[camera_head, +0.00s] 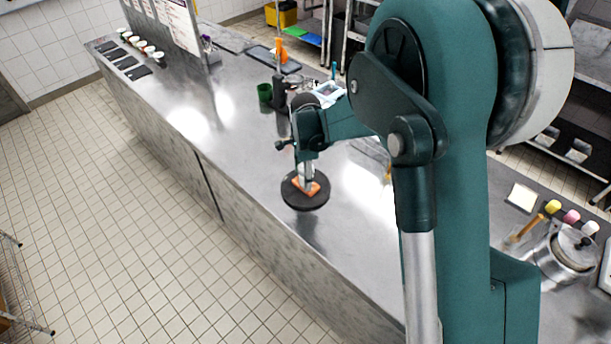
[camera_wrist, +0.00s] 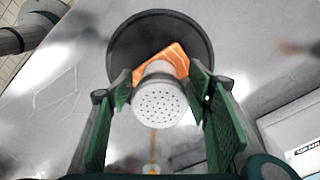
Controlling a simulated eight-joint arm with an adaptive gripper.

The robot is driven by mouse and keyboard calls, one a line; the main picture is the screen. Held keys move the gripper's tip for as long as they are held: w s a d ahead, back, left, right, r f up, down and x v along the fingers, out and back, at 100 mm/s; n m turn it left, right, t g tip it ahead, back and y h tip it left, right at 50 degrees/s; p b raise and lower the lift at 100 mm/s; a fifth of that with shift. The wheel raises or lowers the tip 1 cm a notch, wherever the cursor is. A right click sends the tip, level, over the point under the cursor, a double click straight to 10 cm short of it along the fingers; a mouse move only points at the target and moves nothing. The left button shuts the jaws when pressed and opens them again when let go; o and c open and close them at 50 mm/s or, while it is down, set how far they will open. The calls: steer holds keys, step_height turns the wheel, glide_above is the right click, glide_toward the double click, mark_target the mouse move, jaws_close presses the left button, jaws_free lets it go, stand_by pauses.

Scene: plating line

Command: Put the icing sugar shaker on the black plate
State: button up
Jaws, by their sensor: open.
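The black plate (camera_head: 292,199) is a round dark disc on the steel counter. It also shows in the wrist view (camera_wrist: 125,45), with an orange, white-striped slice (camera_wrist: 177,56) on it. The icing sugar shaker (camera_wrist: 158,100), pale grey with a perforated top, is upright over the plate, its top towards the wrist camera. Its lower end overlaps the orange slice; whether it rests on the slice or on the plate is hidden. My gripper (camera_wrist: 160,88) is open, its green fingers on either side of the shaker with narrow gaps. In the head view my gripper (camera_head: 306,180) is down over the plate.
Behind my gripper stand a green cup (camera_head: 265,93), a dark bottle (camera_head: 279,92) and an orange bottle (camera_head: 281,50). A metal pot (camera_head: 566,255) and small coloured-top containers (camera_head: 571,216) are at the right. The counter in front of the plate is clear.

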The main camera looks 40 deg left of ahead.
step_height(320, 180, up, 12)
steer(key=shift+r+b, duration=0.1)
steer(key=shift+b, duration=0.2)
stand_by(0.3)
stand_by(0.6)
stand_by(0.4)
